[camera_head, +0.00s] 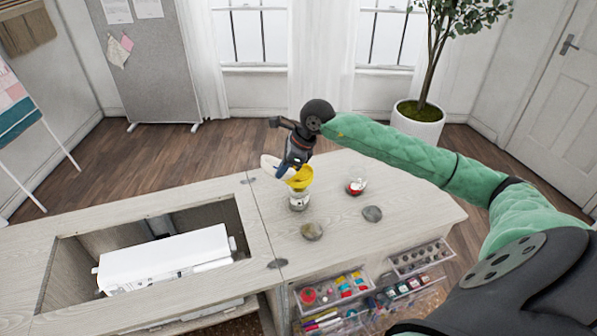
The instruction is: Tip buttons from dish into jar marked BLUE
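A small clear jar (299,201) stands on the cabinet top with a yellow funnel (300,180) in its mouth. Its marking is too small to read. My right gripper (284,170) is just above and to the left of the funnel, pointing down. It appears shut on a small white dish (268,162), which looks tilted beside the funnel's rim. A bit of blue shows between dish and gripper; I cannot tell if it is buttons. A second jar (357,187) with red contents stands to the right. My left gripper is not in view.
Two round grey-brown pieces (312,231) (372,214) lie on the cabinet top (410,200). A white sewing machine (165,258) lies in the open well at left. Trays of sewing supplies (345,290) hang at the front. The cabinet top's right part is clear.

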